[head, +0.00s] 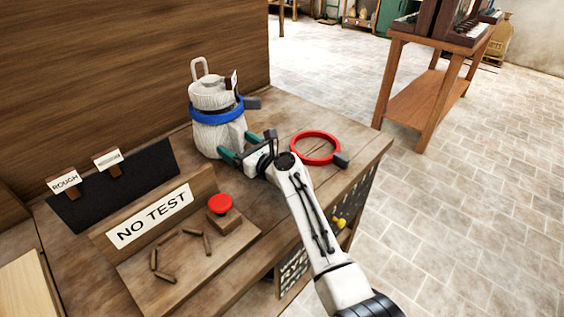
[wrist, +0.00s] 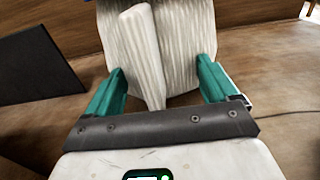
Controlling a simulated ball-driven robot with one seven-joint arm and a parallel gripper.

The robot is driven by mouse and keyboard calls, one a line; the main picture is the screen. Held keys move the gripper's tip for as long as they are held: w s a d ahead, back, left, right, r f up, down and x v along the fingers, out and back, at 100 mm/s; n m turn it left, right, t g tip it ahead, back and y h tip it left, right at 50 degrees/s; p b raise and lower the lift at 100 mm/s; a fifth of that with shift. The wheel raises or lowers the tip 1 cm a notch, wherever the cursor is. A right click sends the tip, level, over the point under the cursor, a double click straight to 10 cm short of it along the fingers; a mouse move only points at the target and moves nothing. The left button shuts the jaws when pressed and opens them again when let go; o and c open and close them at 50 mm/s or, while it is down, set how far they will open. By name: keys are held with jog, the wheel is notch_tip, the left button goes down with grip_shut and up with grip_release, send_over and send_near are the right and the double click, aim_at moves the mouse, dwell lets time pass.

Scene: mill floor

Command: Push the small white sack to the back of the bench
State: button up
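The small white sack (head: 207,135) stands upright on the wooden bench (head: 285,113), close to the tall wooden panel. It has ribbed cloth, a blue band (head: 219,115) around its upper part and a pale loop on top. My gripper (head: 238,145) is at the sack's lower near side, its two teal fingers spread apart. In the wrist view the sack (wrist: 185,45) fills the space ahead of my gripper (wrist: 160,75), and a tapering pale flap hangs between the fingers. The fingertips are at or very near the cloth; I cannot tell if they touch.
A red ring (head: 315,147) with a dark tab lies right of my gripper. A red button (head: 220,203), a "NO TEST" sign (head: 152,214) and several small brown rods are at the front left. A dark board (head: 150,168) stands behind the sign. The bench's right edge is beyond the ring.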

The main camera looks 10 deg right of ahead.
aim_at(231, 141)
jog(key=shift+a, duration=0.1)
jog(key=shift+b+x, duration=1.65)
jog(key=shift+x, duration=0.1)
jog(key=shift+s+r+p, duration=0.1)
jog(key=shift+s+p, duration=0.1)
jog(key=shift+p, duration=0.4)
jog(key=p+v, duration=0.3)
jog(key=shift+s+d+p, duration=0.15)
jog(key=shift+d+p, duration=0.15)
jog(key=shift+d, duration=0.05)
jog(key=p+v, duration=0.3)
jog(key=shift+s+d, duration=0.15)
jog(key=shift+s, duration=0.1)
jog(key=shift+s+d+p, duration=0.4)
jog(key=shift+s+p, duration=0.05)
jog(key=shift+s, duration=0.15)
